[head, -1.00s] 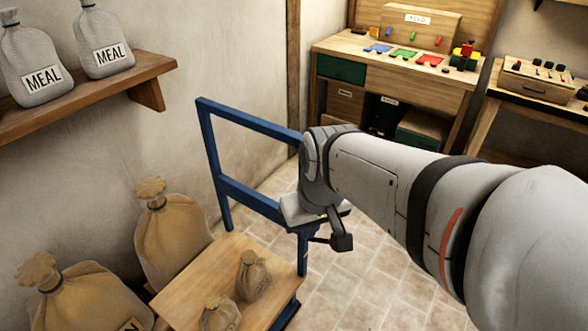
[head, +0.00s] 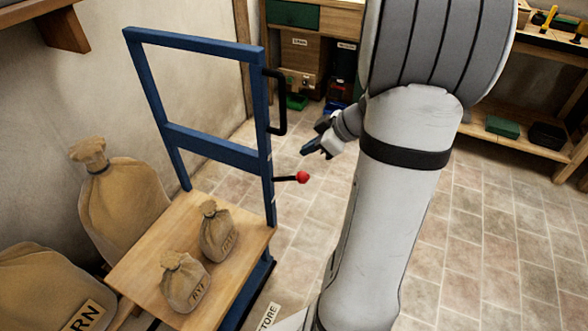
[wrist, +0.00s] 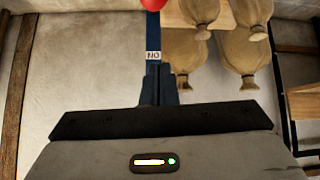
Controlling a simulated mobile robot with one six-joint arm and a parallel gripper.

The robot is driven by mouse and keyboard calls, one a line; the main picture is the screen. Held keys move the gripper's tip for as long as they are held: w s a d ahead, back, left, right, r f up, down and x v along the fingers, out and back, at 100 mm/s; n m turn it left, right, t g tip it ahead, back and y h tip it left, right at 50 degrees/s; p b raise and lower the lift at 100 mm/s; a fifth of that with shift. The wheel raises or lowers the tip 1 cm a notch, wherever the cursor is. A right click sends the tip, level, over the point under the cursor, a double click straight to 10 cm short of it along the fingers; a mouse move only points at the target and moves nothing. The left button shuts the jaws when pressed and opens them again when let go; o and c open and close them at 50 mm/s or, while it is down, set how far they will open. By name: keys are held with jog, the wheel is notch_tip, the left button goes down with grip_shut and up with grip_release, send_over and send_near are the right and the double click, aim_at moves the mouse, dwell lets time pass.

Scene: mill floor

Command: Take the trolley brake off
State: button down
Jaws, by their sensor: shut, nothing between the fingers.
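The trolley (head: 262,120) has a blue frame and a wooden deck. A brake lever with a red knob (head: 303,177) sticks out to the right from its right post. My gripper (head: 309,149) is shut and empty, a little above the knob and apart from it in the picture. In the wrist view, which is upside down, my shut fingers (wrist: 160,85) point at the blue post. A white label (wrist: 153,56) there seems to read "ON" inverted, and the red knob (wrist: 153,4) is cut by the top edge.
Large sacks (head: 125,215) stand by the wall at left. A black handle (head: 280,100) sticks out from the post above the lever. Benches stand at the back. Tiled floor (head: 480,240) is clear at right.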

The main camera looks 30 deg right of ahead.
aim_at(299, 173)
dwell(0.3)
jog(key=w+f, duration=0.1)
jog(key=f, duration=0.1)
jog(key=w+a+f, duration=0.1)
jog(key=f, duration=0.2)
jog(key=w+a+f, duration=0.1)
jog(key=f, duration=0.2)
jog(key=shift+w+a+f, duration=0.1)
jog(key=shift+a+f, duration=0.1)
jog(key=shift+f, duration=0.05)
jog(key=shift+s+d+f, duration=0.2)
jog(key=shift+s+d, duration=0.1)
jog(key=shift+b, duration=0.3)
